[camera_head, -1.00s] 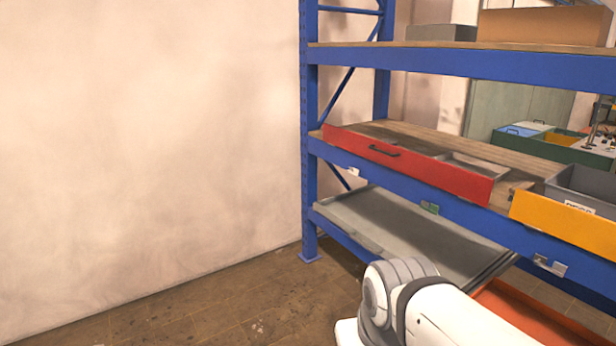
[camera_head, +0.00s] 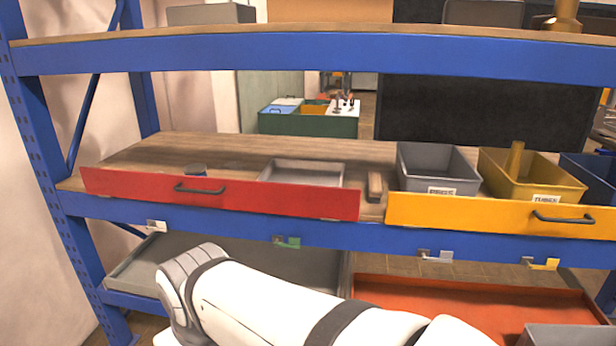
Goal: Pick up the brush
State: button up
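A small brown block-like thing (camera_head: 375,186) lies on the middle wooden shelf, between a shallow grey tray (camera_head: 302,173) and a grey bin (camera_head: 437,168). It may be the brush, but it is too small to tell for sure. The grey bin has a label I cannot read clearly, and no brush shows inside it. My white arm crosses the lower middle of the view, in front of the shelves and below the middle one. My gripper is not in view.
The blue rack has a red drawer front (camera_head: 222,196) and a yellow drawer front (camera_head: 500,213) along the middle shelf edge. A yellow bin (camera_head: 532,178) holds a tube-like thing. An upper shelf beam (camera_head: 300,52) runs above. The wooden shelf (camera_head: 215,148) is largely bare at left.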

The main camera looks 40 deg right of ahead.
aim_at(375, 187)
jog(key=z, duration=0.9)
jog(key=i, duration=1.25)
jog(key=z, duration=0.9)
jog(key=k, duration=0.7)
jog(key=z, duration=0.15)
jog(key=i, duration=0.75)
jog(key=u, duration=0.1)
